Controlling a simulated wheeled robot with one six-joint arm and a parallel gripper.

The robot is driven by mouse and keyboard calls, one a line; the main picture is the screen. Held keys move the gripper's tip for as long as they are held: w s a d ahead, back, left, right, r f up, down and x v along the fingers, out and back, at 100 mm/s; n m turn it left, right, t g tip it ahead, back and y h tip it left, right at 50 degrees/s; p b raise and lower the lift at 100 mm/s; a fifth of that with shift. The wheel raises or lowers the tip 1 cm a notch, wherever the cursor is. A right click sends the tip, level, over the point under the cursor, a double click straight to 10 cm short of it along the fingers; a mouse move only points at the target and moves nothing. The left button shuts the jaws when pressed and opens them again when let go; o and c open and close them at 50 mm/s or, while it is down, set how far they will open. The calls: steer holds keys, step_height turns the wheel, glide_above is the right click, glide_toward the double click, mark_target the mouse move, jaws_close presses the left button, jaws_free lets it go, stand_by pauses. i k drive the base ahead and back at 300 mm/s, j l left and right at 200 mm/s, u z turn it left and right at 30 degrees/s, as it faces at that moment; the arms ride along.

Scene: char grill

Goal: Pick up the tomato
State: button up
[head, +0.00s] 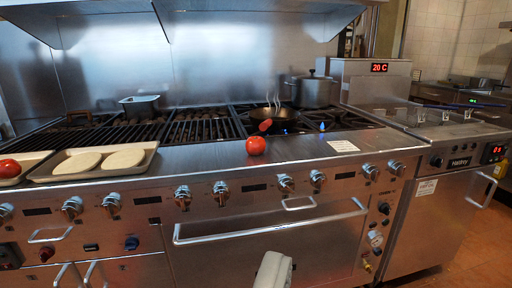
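A red tomato (256,146) sits on the steel front ledge of the range, near the middle of the view. A second red tomato (9,168) lies in a tray at the far left edge, partly cut off by the frame. A pale grey part of my gripper (273,272) shows at the bottom centre, low in front of the oven door and apart from the tomato on the ledge. Its fingertips cannot be made out, so its opening is unclear.
A pot (314,92) stands behind. The oven handle (270,226) juts forward.

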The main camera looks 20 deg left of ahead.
mark_target(255, 146)
steer(key=i+j+u, duration=0.2)
steer(key=i, duration=0.3)
steer(key=i+u, duration=0.2)
steer(key=i, duration=0.3)
